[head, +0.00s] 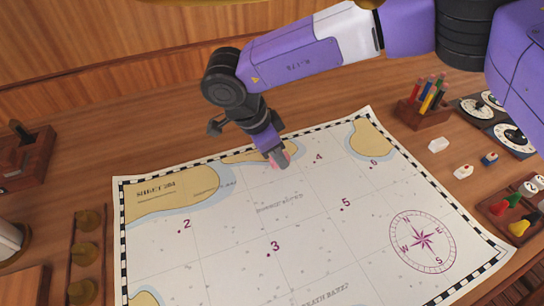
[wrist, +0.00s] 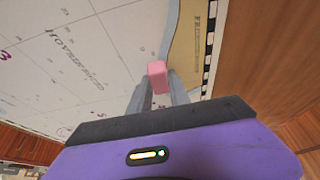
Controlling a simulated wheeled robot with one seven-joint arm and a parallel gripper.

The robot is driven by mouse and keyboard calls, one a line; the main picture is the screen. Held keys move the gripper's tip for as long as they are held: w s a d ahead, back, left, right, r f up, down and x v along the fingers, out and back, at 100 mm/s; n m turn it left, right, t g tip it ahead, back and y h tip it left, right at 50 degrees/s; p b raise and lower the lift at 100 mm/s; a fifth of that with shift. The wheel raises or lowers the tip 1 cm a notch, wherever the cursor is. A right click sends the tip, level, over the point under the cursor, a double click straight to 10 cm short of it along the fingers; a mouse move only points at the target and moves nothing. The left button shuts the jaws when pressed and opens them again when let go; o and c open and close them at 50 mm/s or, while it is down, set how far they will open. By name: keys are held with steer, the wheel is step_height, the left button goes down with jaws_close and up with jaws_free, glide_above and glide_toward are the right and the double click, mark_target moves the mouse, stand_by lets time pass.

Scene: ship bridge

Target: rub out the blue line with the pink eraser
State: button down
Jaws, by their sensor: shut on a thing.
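My gripper (head: 278,159) is over the top middle of the chart (head: 225,238), by the tan coast patch. It is shut on the pink eraser (wrist: 157,76), which shows between the fingertips in the wrist view (wrist: 158,92). In the head view only a little of the eraser (head: 286,154) shows beside the fingers. I cannot tell whether the eraser touches the paper. No distinct drawn blue line shows in either view; only pale blue coast bands and grey print are seen. My gripper hides a small part of the chart.
A pencil holder (head: 424,110) stands at the chart's upper right, with round dials (head: 482,106) beyond it. Small blocks (head: 439,145) and a tray of coloured pieces (head: 512,210) lie at the right. A rack with brass knobs (head: 84,250) stands left. The chart is otherwise clear.

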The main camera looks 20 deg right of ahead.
steer(key=shift+d+r, duration=0.1)
stand_by(0.4)
steer(key=shift+r+p, duration=1.85)
steer(key=shift+r, duration=1.1)
